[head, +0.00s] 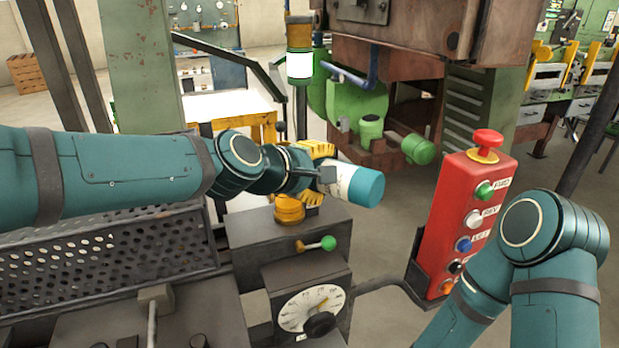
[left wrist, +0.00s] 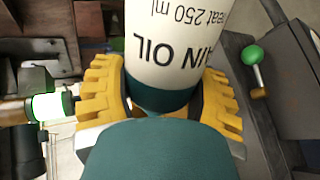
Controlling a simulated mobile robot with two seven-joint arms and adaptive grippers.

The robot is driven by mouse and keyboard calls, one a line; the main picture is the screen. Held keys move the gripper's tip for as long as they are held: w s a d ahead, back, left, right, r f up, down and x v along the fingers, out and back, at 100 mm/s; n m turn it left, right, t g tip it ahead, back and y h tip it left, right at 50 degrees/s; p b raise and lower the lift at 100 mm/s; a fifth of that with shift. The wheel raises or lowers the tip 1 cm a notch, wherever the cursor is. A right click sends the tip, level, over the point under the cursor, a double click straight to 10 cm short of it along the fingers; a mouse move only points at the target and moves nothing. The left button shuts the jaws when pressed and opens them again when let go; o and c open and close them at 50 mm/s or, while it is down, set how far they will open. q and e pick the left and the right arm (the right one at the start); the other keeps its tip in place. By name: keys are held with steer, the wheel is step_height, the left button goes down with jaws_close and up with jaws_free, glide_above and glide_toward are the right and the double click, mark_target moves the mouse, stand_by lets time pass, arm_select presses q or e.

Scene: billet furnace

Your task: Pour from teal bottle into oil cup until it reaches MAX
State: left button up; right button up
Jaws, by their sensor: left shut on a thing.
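The teal bottle (head: 362,186) has a white label band and lies tipped close to horizontal, its broad teal end pointing right in the head view. My left gripper (head: 317,172) is shut around it with yellow fingers. In the left wrist view the fingers flank the bottle (left wrist: 160,45), and part of its lettering reads upside down. A brass-topped cylinder with a bright white, green-edged glass (head: 300,67) stands upright behind the gripper, apart from the bottle; it looks like the oil cup. It also shows in the left wrist view (left wrist: 48,106). No MAX mark or oil level is legible.
A grey machine box with a dial (head: 311,309), a green-knobbed lever (head: 328,243) and an orange knob (head: 289,208) sits below the gripper. A red button panel (head: 465,220) stands right. A perforated tray (head: 100,262) lies left. My right arm is at lower right.

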arm_select(q)
steer(key=shift+w+a+r, duration=0.15)
steer(key=shift+w, duration=0.05)
steer(key=shift+r+b, duration=0.1)
steer(key=shift+b, duration=0.4)
steer(key=shift+r+n+h+b, duration=0.25)
steer(key=shift+n+h+b, duration=0.1)
steer(key=shift+n+h, duration=0.05)
steer(key=shift+w+a+r+n+g+h+b, duration=0.1)
steer(key=shift+a+r+n+g+h+b, duration=0.05)
steer(key=shift+r+n+g+h+b, duration=0.4)
steer(key=shift+r, duration=0.1)
stand_by(2.2)
steer(key=shift+a, duration=0.15)
stand_by(1.3)
